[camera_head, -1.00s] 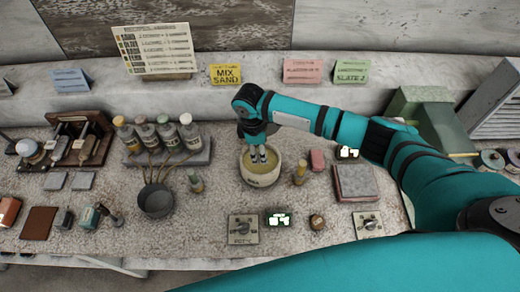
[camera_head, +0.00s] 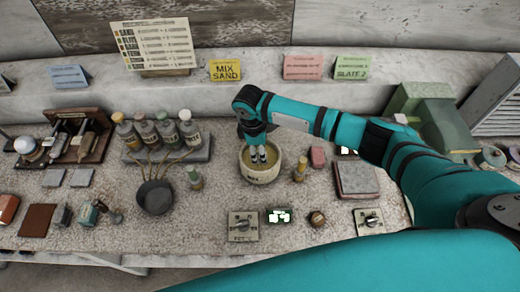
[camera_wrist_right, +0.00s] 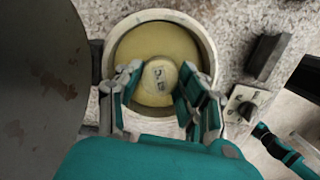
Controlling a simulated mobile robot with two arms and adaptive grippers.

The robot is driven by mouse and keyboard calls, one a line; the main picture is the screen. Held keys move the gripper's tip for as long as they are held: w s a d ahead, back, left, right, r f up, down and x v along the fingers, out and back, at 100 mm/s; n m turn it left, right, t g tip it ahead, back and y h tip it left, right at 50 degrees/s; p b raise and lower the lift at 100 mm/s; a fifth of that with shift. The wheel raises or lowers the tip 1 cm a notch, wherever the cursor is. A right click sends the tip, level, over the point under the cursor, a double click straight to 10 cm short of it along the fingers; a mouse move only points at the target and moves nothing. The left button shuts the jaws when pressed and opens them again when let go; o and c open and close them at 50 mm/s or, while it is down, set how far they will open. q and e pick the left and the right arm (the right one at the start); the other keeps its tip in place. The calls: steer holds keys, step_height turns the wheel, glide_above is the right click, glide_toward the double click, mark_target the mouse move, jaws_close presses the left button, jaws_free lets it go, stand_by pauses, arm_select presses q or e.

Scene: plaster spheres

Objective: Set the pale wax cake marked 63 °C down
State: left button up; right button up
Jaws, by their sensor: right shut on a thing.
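My right gripper (camera_head: 258,154) points down into a round pale pot (camera_head: 260,179) with yellowish contents. The right wrist view shows the gripper (camera_wrist_right: 158,92) with its fingers on either side of a small pale round wax cake (camera_wrist_right: 158,76), shut on it. Dark marks show on the cake's top, too small to read. The cake is over or in the yellowish contents of the pot (camera_wrist_right: 204,42); I cannot tell whether it touches them. In the head view the fingers hide the cake. My left gripper is not in view.
A dark pan (camera_head: 155,197) and several bottles (camera_head: 147,132) stand left of the pot. A small yellow-topped bottle (camera_head: 299,170) and a grey slab (camera_head: 356,180) are to its right. Knob boxes (camera_head: 243,226) and a lit display (camera_head: 278,216) are in front. Bare counter lies between them.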

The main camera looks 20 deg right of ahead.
steer(key=shift+f, duration=0.55)
steer(key=o, duration=1)
steer(key=shift+o, duration=0.2)
steer(key=shift+r, duration=0.2)
steer(key=shift+r+p, duration=1.9)
steer(key=shift+p, duration=0.2)
steer(key=shift+f, duration=0.1)
